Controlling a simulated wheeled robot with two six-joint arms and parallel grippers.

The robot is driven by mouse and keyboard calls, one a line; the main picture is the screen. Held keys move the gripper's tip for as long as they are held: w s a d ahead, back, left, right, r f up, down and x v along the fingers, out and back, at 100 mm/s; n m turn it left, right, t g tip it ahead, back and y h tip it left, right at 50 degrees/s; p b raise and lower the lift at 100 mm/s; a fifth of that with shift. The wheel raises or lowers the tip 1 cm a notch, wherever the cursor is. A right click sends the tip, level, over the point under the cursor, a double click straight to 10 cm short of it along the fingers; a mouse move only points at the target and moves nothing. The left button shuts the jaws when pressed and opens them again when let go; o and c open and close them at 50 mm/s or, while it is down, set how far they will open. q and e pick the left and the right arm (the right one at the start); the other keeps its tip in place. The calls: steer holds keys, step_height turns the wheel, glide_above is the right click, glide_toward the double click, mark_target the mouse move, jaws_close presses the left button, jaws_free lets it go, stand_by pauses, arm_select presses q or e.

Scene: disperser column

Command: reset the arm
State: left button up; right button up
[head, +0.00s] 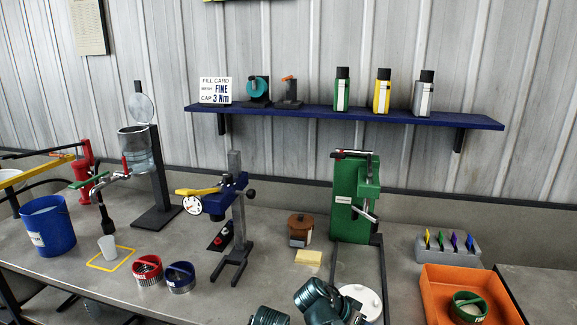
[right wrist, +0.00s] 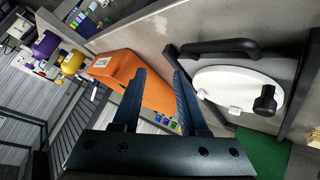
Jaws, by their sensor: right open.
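My right gripper (right wrist: 160,75) shows in the right wrist view, with its two dark blue fingers apart and nothing between them. Dark teal links of my own arm (head: 320,298) come up at the bottom middle of the head view, beside a white disc (head: 367,304). The right fingertips cannot be made out there. My left gripper is not in view. In the right wrist view, the orange tray (right wrist: 118,68) lies beyond the fingers, and the white disc (right wrist: 238,88) with a black knob is to their right, apart from them.
A green press (head: 347,212) stands behind the white disc. The orange tray (head: 450,281) holds a green ring cup (head: 468,306). A dial stand (head: 238,205), red and blue cups (head: 147,270), and a blue bucket (head: 48,228) stand left. A blue shelf (head: 300,113) runs along the wall.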

steer(key=s+a+n+g+y+p, duration=0.1)
steer(key=s+a+n+y+p, duration=0.1)
steer(key=s+a+n+y, duration=0.2)
steer(key=s+a+f+n+y+p, duration=0.1)
steer(key=s+a+n+y+p, duration=0.2)
steer(key=s+a+n, duration=0.4)
steer(key=a+n+y, duration=0.1)
steer(key=a+n, duration=0.1)
steer(key=a, duration=0.2)
steer(key=shift+a+n+g, duration=0.15)
steer(key=shift+n+g, duration=0.15)
steer(key=shift+g, duration=0.1)
steer(key=shift+a, duration=0.1)
